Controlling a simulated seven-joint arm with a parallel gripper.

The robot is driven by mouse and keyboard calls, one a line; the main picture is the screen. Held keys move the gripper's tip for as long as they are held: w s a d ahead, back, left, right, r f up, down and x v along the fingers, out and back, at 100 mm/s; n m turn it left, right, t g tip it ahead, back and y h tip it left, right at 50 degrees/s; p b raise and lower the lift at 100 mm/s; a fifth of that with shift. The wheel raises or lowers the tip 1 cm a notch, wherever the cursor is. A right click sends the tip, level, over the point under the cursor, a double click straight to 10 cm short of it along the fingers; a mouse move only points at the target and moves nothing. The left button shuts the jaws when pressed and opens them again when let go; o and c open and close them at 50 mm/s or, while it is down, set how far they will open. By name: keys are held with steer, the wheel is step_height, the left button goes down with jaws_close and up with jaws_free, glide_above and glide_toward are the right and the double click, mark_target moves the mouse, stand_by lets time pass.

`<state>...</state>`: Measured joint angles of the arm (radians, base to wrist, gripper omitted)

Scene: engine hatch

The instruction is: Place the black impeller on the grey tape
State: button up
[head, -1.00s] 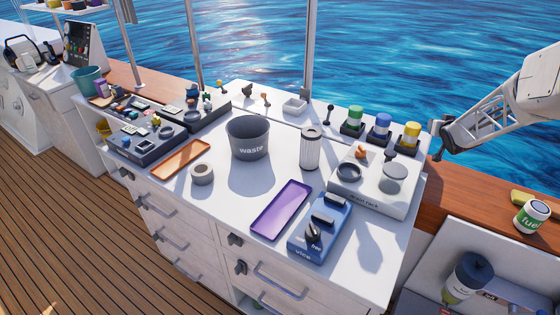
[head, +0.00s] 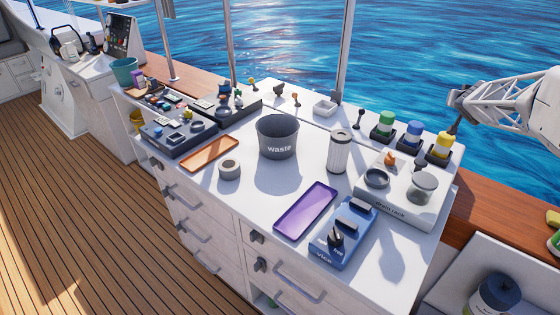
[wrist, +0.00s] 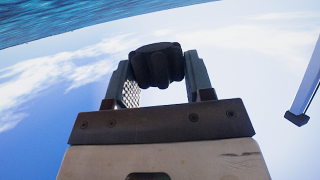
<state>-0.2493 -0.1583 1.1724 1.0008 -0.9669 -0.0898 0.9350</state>
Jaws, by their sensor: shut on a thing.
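My gripper is shut on the black impeller (wrist: 157,65), which sits between the two fingertips in the wrist view, against sky and sea. In the head view my gripper (head: 453,112) is at the right, above the back right part of the worktop, with a small dark shape at its end. The grey tape (head: 229,170) is a roll lying flat on the white worktop, with its hole facing up. It is left of centre, well apart from my gripper. The wrist view does not show the tape.
The waste bin (head: 278,138) stands behind and right of the tape. An orange tray (head: 210,154) lies behind it to the left, a purple tray (head: 306,211) to its right. A filter cylinder (head: 339,152), blue vice (head: 343,235) and drain rack (head: 408,198) stand further right.

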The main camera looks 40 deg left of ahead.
steer(key=s+a+r, duration=0.4)
steer(key=a+r, duration=0.2)
steer(key=a, duration=0.5)
steer(key=m+h, duration=0.2)
glide_above(228, 165)
step_height(228, 165, down, 13)
steer(key=shift+r, duration=0.15)
steer(key=shift+t, duration=0.3)
steer(key=shift+w+f, duration=0.1)
steer(key=shift+f, duration=1.9)
steer(key=shift+f, duration=0.1)
